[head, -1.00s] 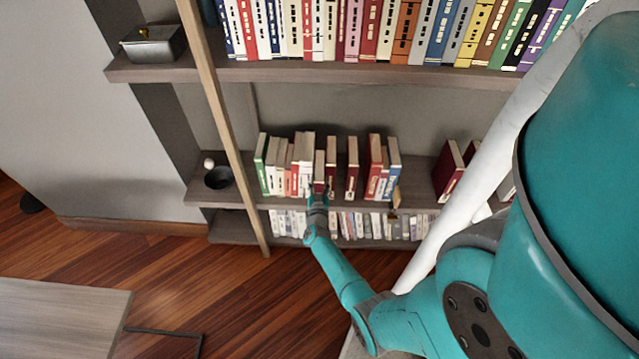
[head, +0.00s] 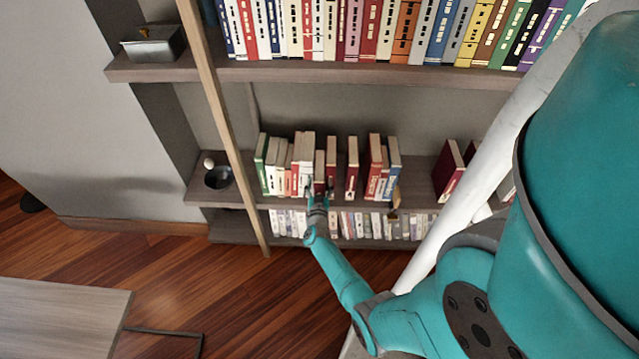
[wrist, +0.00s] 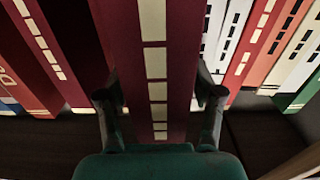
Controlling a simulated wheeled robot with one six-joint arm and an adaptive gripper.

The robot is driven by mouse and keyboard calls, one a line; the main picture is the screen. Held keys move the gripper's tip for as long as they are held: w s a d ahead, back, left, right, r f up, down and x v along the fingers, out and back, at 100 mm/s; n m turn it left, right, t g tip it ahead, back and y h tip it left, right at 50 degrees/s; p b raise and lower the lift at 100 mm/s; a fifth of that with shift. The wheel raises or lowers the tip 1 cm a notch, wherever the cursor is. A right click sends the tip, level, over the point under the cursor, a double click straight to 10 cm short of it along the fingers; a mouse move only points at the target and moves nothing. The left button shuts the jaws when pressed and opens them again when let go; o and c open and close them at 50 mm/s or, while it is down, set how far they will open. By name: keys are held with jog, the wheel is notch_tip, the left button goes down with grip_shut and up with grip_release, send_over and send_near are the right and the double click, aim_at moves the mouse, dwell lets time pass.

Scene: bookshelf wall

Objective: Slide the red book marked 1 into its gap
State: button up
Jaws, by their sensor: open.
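A red book (head: 319,168) with a pale top stands upright in the row on the middle shelf. It also fills the middle of the wrist view (wrist: 176,50), its dark red spine showing cream blocks. No number 1 can be read. My gripper (head: 319,190) is in front of the spine. In the wrist view, my gripper (wrist: 160,100) is open, with one finger on each side of the book's lower spine. Whether the fingers touch it I cannot tell. A narrow gap (head: 342,160) shows to the right, between two other dark red books.
Another dark red book (head: 331,165) stands close on the right, and one (head: 352,168) stands alone beyond it. White and red books (head: 300,165) crowd the left. A black bowl (head: 218,178) sits at the shelf's left. The upper shelf (head: 300,72) overhangs.

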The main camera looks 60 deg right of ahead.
jog(key=v, duration=1.1)
jog(key=shift+a, duration=0.35)
jog(key=shift+s, duration=0.15)
jog(key=s+a+r+n+t+y, duration=0.3)
jog(key=a, duration=0.5)
jog(key=s+a+r+n+t+y, duration=0.2)
jog(key=s+a+r+t+y, duration=0.15)
jog(key=a, duration=0.55)
jog(key=s+a+r+n+t+y, duration=0.2)
jog(key=s+a+r+n, duration=0.15)
jog(key=a, duration=0.45)
jog(key=s+a+r+n+y, duration=0.2)
jog(key=s+a+r+y, duration=0.2)
jog(key=r, duration=0.5)
jog(key=s+a+r+n+y, duration=0.3)
jog(key=s+a+r+y, duration=0.1)
jog(key=s+a+r, duration=0.3)
jog(key=shift+s+a+r, duration=0.4)
jog(key=shift+s+r, duration=0.25)
jog(key=shift+r, duration=0.6)
